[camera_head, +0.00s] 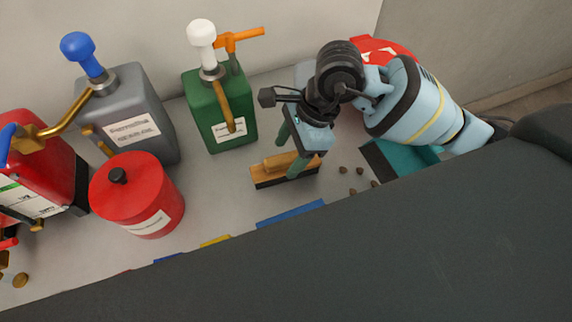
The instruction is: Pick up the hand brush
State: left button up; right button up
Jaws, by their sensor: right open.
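The hand brush (268,169) lies on the grey surface near the middle of the head view. It has a light wooden top and a dark lower edge. My right gripper (291,152) is open, with its greenish fingers pointing down at the right part of the brush. One finger overlaps the brush in the picture; I cannot tell whether it touches. My right arm comes in from the right and hides what lies behind it. My left gripper is not in view.
A green pump container (218,118) stands behind the brush. A grey pump container (128,112), a red canister (137,194) and a red pump container (40,170) stand to the left. A teal dustpan-like object (385,163) and small brown lumps (343,170) lie to the right.

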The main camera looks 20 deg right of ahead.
aim_at(286, 166)
jog(key=x, duration=0.4)
jog(key=shift+w+d, duration=0.1)
jog(key=shift+w, duration=0.05)
jog(key=shift+f, duration=0.25)
dwell(0.4)
jog(key=shift+c, duration=0.3)
jog(key=c, duration=1.2)
